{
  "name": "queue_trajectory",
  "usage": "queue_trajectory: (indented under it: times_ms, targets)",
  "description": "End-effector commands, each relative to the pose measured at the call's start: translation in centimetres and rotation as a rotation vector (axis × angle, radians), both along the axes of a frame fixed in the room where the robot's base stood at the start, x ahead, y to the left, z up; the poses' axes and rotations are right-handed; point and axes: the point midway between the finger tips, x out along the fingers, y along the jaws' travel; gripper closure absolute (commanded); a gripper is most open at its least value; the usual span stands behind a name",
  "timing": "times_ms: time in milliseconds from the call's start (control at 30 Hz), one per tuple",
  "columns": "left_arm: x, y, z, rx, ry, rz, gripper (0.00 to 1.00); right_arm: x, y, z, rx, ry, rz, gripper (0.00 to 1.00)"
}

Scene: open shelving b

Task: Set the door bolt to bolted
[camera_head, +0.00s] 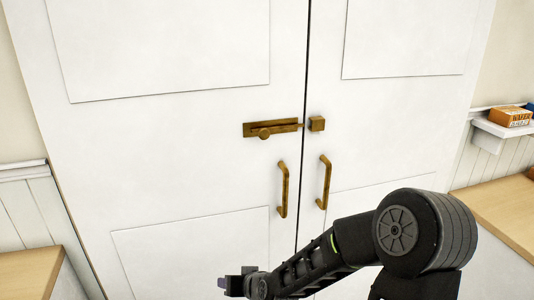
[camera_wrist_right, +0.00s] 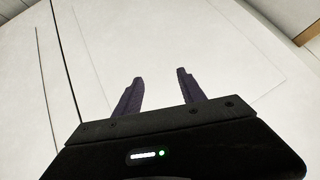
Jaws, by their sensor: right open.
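The brass door bolt (camera_head: 271,128) is mounted on the left white door, with a round knob (camera_head: 264,133) hanging low near its middle. Its rod points right toward the square brass keeper (camera_head: 317,123) on the right door. The rod's tip is near the door gap; I cannot tell whether it enters the keeper. My right gripper (camera_head: 233,279) is low in the head view, well below the bolt and apart from it. In the right wrist view its two fingers (camera_wrist_right: 159,78) are spread with nothing between them, facing white door surface. The bolt is not seen there. My left gripper is out of view.
Two brass pull handles, left (camera_head: 282,190) and right (camera_head: 325,182), stand out below the bolt. Wooden-topped counters flank the doors at left (camera_head: 28,272) and right (camera_head: 500,213). A small shelf (camera_head: 497,131) at right holds an orange box (camera_head: 510,117). The space around the bolt is clear.

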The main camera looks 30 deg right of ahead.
Motion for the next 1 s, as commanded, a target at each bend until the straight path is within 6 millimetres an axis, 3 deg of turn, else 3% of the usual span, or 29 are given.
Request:
queue_trajectory:
  times_ms: [33,100,200,300,433,500,1000]
  targets:
    - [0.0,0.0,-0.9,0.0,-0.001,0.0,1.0,1.6,-2.9,4.2,-0.048,-0.104,-0.041,0.53]
    - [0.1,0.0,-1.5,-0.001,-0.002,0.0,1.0,2.7,-6.2,10.7,-0.12,-0.238,-0.088,0.53]
    - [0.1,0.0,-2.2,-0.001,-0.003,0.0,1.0,2.5,-10.0,19.9,-0.232,-0.41,-0.146,0.53]
    - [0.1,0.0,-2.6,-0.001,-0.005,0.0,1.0,1.1,-12.0,27.8,-0.339,-0.546,-0.184,0.53]
    - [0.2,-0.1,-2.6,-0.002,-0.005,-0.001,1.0,-0.8,-12.6,35.0,-0.45,-0.661,-0.202,0.53]
    - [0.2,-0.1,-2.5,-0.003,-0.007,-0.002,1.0,-0.7,-12.4,36.5,-0.496,-0.678,-0.187,0.53]
    - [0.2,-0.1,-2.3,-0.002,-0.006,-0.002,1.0,-0.1,-12.6,36.2,-0.524,-0.664,-0.172,0.53]
